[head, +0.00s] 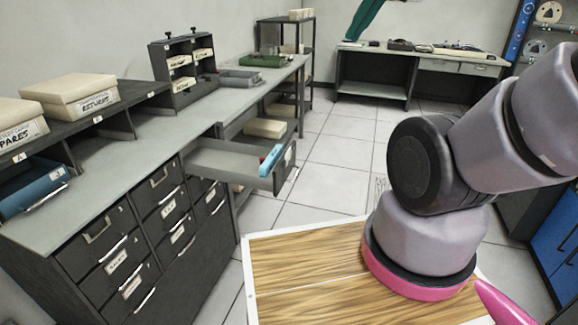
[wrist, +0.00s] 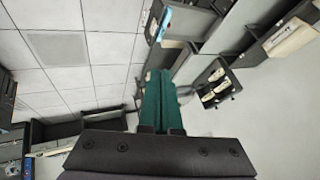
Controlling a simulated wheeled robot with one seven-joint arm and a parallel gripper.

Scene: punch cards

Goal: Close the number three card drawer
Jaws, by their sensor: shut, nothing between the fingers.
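One card drawer (head: 222,160) stands pulled out from under the grey counter in the head view, its dark front panel (head: 284,168) facing right. No number on it is readable. A blue item with a red end (head: 270,160) lies inside by the front. What looks like the same drawer front shows at the top of the wrist view (wrist: 158,22), beyond my fingertips. My gripper (wrist: 159,72) has green fingers pressed together with nothing between them. Green fingers, apparently mine, show at the top of the head view (head: 352,36), high and beyond the drawer, apart from it.
Shut labelled drawers (head: 118,260) fill the near cabinet. The counter (head: 150,142) carries cream boxes (head: 75,97), a black card rack (head: 184,68) and a green tray (head: 260,60). A back bench (head: 430,58) stands at the far wall. Tiled floor (head: 335,150) is clear right of the drawer.

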